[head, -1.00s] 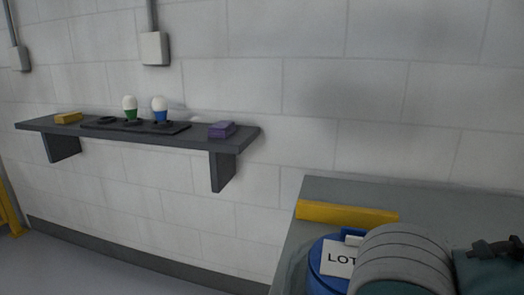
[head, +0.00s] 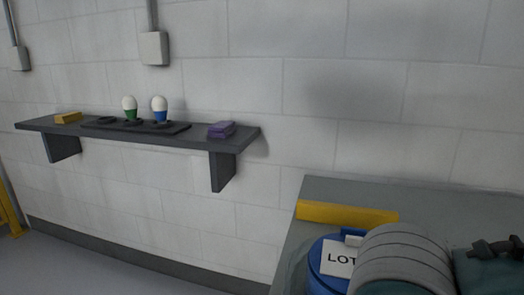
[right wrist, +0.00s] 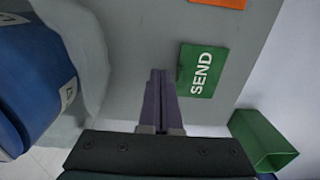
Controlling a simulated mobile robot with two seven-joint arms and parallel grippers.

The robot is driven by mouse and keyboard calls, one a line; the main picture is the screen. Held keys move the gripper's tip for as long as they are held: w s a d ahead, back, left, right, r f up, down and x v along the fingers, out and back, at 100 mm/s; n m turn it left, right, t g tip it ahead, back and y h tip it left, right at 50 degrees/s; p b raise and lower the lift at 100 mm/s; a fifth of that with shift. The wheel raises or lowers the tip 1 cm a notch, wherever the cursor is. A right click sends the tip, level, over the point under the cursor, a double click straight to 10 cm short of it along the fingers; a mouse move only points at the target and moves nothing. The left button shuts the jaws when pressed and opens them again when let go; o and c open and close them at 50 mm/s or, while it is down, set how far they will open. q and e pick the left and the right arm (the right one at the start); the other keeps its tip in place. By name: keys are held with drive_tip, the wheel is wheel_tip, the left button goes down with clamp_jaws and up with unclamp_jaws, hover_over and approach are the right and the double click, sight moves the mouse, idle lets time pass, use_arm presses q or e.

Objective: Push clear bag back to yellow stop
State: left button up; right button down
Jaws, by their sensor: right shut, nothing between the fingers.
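The clear bag (right wrist: 90,45) shows in the right wrist view as a pale, see-through band beside a blue drum (right wrist: 30,80) at the left. In the head view the blue drum (head: 318,270) stands on the grey table with a white LOT label, and the bag is hard to make out around it. The yellow stop (head: 347,213) is a bar lying at the table's back, behind the drum. My right gripper (right wrist: 160,75) is shut and empty, over grey table between the bag and a green SEND card. My left gripper is in neither view.
The green SEND card (right wrist: 203,71) lies right of my right gripper's fingers. An orange card (right wrist: 220,3) and a green open box (right wrist: 264,140) are nearby. A wall shelf (head: 75,126) holds two egg-shaped items and small blocks.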

idle(0.6)
drive_tip(key=shift+s+a+r+p, duration=0.15)
drive_tip(key=shift+s+p, duration=0.35)
drive_tip(key=shift+p, duration=0.1)
drive_tip(key=shift+s+a+p, duration=0.15)
drive_tip(key=shift+s+p, duration=0.35)
drive_tip(key=shift+s+a+p, duration=0.25)
drive_tip(key=shift+s+p, duration=0.35)
drive_tip(key=shift+s, duration=0.35)
drive_tip(key=shift+a, duration=0.1)
